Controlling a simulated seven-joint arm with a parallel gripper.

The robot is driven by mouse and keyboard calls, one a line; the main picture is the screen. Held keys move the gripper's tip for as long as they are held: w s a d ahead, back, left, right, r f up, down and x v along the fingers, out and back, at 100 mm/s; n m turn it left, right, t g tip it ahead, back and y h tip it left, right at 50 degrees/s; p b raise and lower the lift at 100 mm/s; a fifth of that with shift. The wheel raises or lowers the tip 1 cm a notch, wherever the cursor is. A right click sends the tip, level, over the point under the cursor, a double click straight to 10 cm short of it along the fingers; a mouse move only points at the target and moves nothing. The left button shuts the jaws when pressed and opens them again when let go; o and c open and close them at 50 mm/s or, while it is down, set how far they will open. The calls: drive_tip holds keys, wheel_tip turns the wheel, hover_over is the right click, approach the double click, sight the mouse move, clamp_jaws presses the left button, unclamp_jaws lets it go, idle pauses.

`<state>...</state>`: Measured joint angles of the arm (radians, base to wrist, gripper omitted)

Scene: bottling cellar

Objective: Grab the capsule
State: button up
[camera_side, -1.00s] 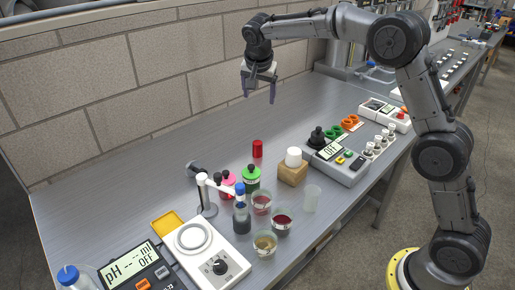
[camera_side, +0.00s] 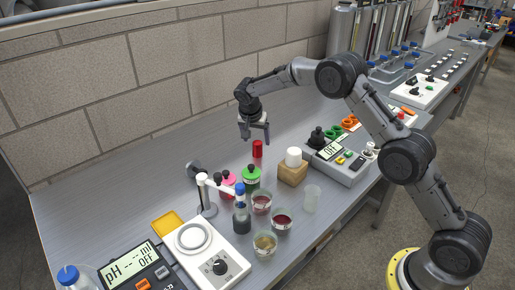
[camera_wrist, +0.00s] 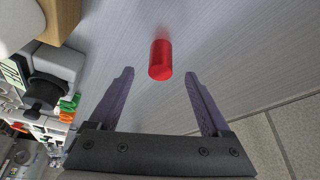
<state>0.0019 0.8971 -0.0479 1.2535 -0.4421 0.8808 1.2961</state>
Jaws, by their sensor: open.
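The capsule is a small red cylinder (camera_side: 257,149) standing upright on the grey metal bench, behind the green-capped bottle. In the wrist view the red capsule (camera_wrist: 160,60) lies just beyond the fingertips, roughly midway between them. My gripper (camera_side: 254,138) is just above the capsule in the side view, pointing down. In the wrist view my gripper (camera_wrist: 160,75) has its two dark fingers spread wide with nothing between them. Whether a fingertip touches the capsule cannot be told.
A green-capped bottle (camera_side: 251,178) and a wooden block (camera_side: 292,174) with a white top stand near the capsule. Beakers (camera_side: 282,222) and a pH meter (camera_side: 134,269) are in front. The brick wall (camera_side: 150,75) runs behind. The bench left of the capsule is clear.

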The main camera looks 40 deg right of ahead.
sight(257, 143)
drive_tip(key=x, duration=0.5)
drive_tip(key=shift+f, duration=0.1)
drive_tip(key=c, duration=0.8)
